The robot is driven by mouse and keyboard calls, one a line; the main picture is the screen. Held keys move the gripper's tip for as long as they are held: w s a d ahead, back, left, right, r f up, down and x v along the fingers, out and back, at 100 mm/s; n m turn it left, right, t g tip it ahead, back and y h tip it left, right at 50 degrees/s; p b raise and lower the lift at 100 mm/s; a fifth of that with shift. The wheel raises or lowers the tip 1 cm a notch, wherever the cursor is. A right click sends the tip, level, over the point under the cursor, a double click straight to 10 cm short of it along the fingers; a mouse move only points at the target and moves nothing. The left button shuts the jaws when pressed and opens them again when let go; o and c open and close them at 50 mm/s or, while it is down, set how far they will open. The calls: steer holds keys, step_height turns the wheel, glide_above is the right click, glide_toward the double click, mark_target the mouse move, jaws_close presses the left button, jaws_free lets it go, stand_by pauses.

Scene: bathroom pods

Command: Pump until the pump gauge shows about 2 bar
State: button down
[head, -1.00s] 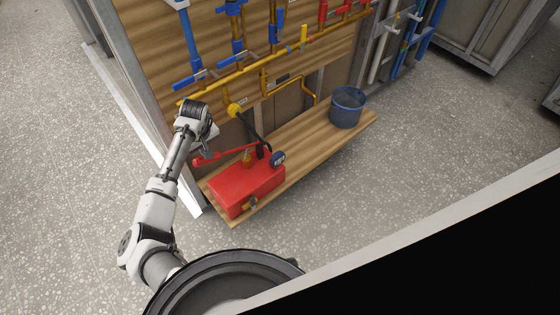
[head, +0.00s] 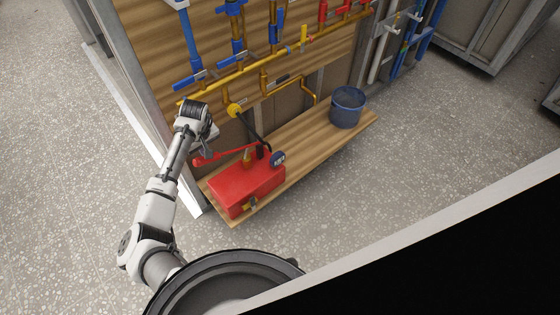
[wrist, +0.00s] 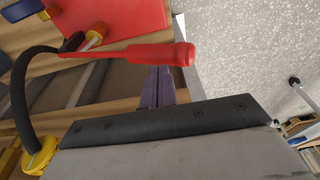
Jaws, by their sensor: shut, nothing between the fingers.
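The red test pump (head: 245,188) stands on the near end of the wooden shelf. Its red lever (head: 222,155) reaches out left from the pump, with the grip end beside my gripper (head: 209,152). The round pump gauge (head: 278,159) has a dark blue face; its reading is too small to tell. In the wrist view the lever (wrist: 150,54) crosses just past my shut, empty fingers (wrist: 157,88). The lever's grip hides the fingertips there, and I cannot tell whether they touch it. The red pump body (wrist: 110,15) shows at the top.
A black hose (head: 249,127) runs from the pump to a yellow fitting (head: 235,110) on the pipes. A blue bucket (head: 347,108) stands at the shelf's far end. The pipe wall rises close behind; the speckled floor (head: 400,160) in front is clear.

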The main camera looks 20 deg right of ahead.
stand_by(0.3)
step_height(320, 180, down, 4)
steer(key=shift+s+f+b, duration=0.1)
steer(key=shift+f+b, duration=0.1)
steer(key=shift+b, duration=0.95)
steer(key=shift+r+p, duration=0.3)
steer(key=shift+p, duration=0.1)
steer(key=p+v, duration=0.4)
steer(key=shift+w+a+r, duration=0.1)
steer(key=shift+w+a, duration=0.05)
steer(key=shift+w, duration=0.3)
